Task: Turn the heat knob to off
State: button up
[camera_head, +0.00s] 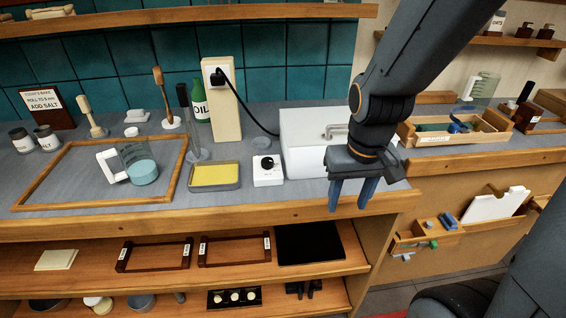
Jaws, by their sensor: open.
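The heat knob (267,163) is a small black dial on top of a white box (268,178), near the front edge of the grey counter. The knob's markings are too small to read, so I cannot tell its setting. My gripper (352,194) is open and empty, with its two blue fingers pointing down. It hangs to the right of the white box and apart from it, over the counter's front edge. My arm comes down from the upper right and hides part of the white sink.
Behind are a post with a plugged black cord (224,105) and a green oil bottle (200,101).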

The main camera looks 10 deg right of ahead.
aim_at(267, 163)
jog(key=z, duration=1.5)
jog(key=k, duration=1)
jog(key=u, duration=0.95)
jog(key=i, duration=0.5)
